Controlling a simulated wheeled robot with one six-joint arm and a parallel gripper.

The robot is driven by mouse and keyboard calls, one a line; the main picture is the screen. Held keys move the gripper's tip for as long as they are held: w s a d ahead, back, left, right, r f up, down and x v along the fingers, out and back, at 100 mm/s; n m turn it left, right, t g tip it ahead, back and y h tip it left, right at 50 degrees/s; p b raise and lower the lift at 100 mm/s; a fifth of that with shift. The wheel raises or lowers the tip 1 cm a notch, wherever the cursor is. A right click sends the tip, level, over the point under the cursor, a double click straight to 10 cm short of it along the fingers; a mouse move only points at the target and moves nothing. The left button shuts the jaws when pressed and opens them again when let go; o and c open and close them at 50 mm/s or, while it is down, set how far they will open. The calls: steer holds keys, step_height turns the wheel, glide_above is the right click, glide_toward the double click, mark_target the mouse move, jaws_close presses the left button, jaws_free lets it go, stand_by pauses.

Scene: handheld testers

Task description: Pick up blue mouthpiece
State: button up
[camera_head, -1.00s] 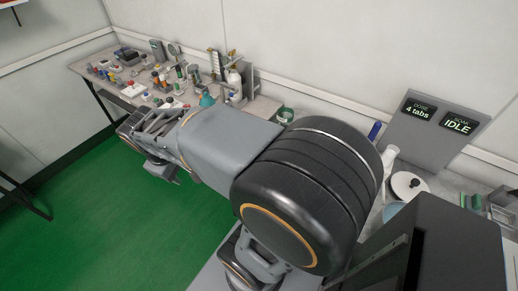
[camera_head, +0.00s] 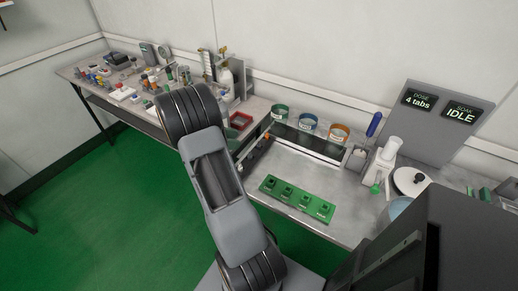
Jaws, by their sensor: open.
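I cannot clearly make out the blue mouthpiece. Small colored pieces, some bluish, lie among the testers (camera_head: 122,92) on the far left bench, too small to identify. A blue elongated piece (camera_head: 375,124) stands upright at the right, beside the display panel; I cannot tell whether it is a mouthpiece. My gripper is not visible; my own arm rises from the bottom middle and covers part of the bench.
A green board (camera_head: 297,199) with several dark squares lies on the near bench. A grey display panel (camera_head: 435,125) stands right.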

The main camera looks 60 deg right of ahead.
mark_target(257, 146)
steer(key=shift+x, duration=4.75)
jaws_close()
